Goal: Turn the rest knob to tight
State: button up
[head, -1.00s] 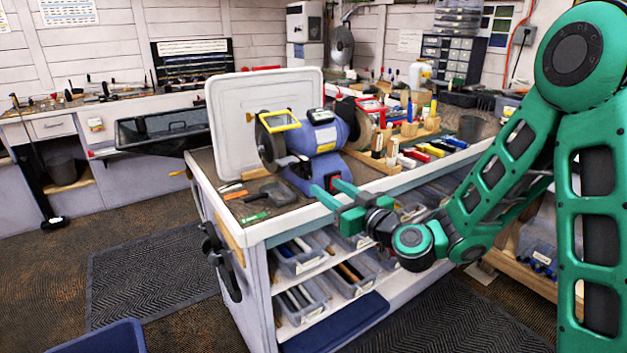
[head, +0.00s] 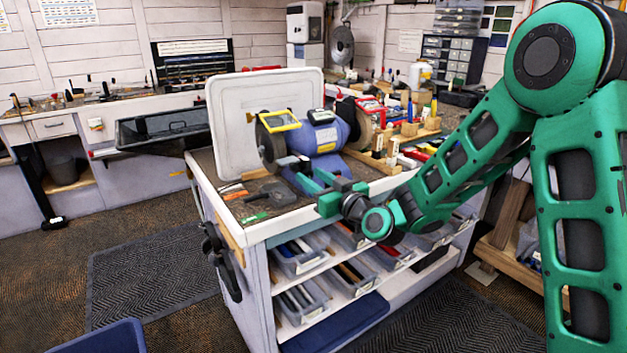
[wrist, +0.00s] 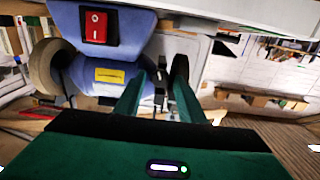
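The blue bench grinder (head: 327,136) stands on the workbench, and its body also shows in the wrist view (wrist: 112,48) with a red switch (wrist: 96,26). My gripper (head: 306,179) is over the bench top, just in front of the rest. In the wrist view my gripper (wrist: 160,92) has its two green fingers apart, with small dark and pale parts of the rest area seen between them. I cannot clearly make out the rest knob or whether the fingers touch it.
A white board (head: 232,120) stands behind the grinder. A grey flat tool (head: 270,195) and a green-handled tool (head: 255,217) lie on the bench to the left. Wooden blocks and coloured tools crowd the right. Bins (head: 300,260) fill the shelves below.

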jog(key=c, duration=0.7)
jog(key=shift+d+m, duration=0.1)
jog(key=shift+m, duration=0.7)
jog(key=shift+c, duration=0.2)
jog(key=o, duration=1)
jog(key=shift+v, duration=5.25)
